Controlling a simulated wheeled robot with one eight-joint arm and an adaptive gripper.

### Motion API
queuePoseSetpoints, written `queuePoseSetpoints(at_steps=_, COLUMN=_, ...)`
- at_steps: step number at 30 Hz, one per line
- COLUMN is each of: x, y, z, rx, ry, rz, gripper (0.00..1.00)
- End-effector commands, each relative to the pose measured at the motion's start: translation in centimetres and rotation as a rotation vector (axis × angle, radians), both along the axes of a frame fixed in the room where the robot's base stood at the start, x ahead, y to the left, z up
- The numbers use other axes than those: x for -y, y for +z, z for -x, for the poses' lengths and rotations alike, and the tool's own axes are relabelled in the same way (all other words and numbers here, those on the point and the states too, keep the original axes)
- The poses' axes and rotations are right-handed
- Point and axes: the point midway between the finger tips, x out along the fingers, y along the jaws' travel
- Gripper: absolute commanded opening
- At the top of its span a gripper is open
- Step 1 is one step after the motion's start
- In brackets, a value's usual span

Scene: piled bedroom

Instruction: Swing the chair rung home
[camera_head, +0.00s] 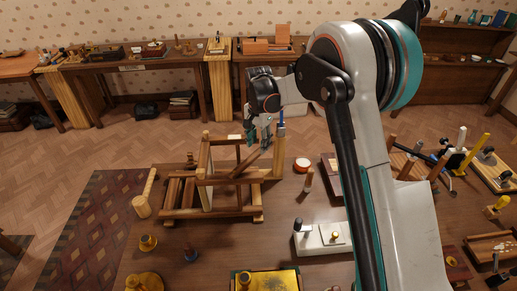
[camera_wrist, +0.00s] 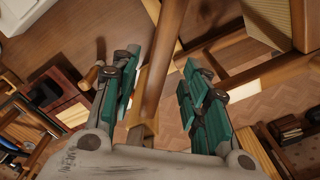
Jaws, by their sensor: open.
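A light wooden chair frame (camera_head: 207,180) with upright posts and crossbars stands on the low brown surface in the head view. A darker rung (camera_head: 246,163) slants within it, its upper right end under my gripper (camera_head: 260,138). In the wrist view the rung (camera_wrist: 164,55) runs lengthwise between the teal fingers of my gripper (camera_wrist: 160,70). The fingers are apart, with gaps showing on both sides of the rung. Frame bars (camera_wrist: 250,73) lie to the right there. The head view does not clearly show where the rung's ends meet the frame.
A red-and-white round tin (camera_head: 301,165) and a small peg stand (camera_head: 308,182) are right of the frame. A white block with knobs (camera_head: 322,238) is nearer.

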Motion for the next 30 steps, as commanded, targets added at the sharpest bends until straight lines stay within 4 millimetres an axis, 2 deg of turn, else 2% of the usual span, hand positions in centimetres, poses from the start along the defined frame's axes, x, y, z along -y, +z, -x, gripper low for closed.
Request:
queuePoseSetpoints(at_steps=3, x=0.0, y=-1.6, z=0.0, rx=0.0, ry=0.0, rz=0.0, gripper=0.42)
queuePoseSetpoints(at_steps=6, x=0.0, y=-2.5, z=0.0, rx=0.0, ry=0.0, rz=0.0, gripper=0.42)
queuePoseSetpoints(at_steps=17, x=0.0, y=-3.0, z=0.0, rx=0.0, ry=0.0, rz=0.0, gripper=0.42)
queuePoseSetpoints(at_steps=18, x=0.0, y=-3.0, z=0.0, rx=0.0, ry=0.0, rz=0.0, gripper=0.39)
queuePoseSetpoints(at_steps=23, x=0.0, y=-3.0, z=0.0, rx=0.0, ry=0.0, rz=0.0, gripper=0.03)
queuePoseSetpoints(at_steps=24, x=0.0, y=-3.0, z=0.0, rx=0.0, ry=0.0, rz=0.0, gripper=0.0)
queuePoseSetpoints(at_steps=30, x=0.0, y=-3.0, z=0.0, rx=0.0, ry=0.004, rz=0.0, gripper=0.0)
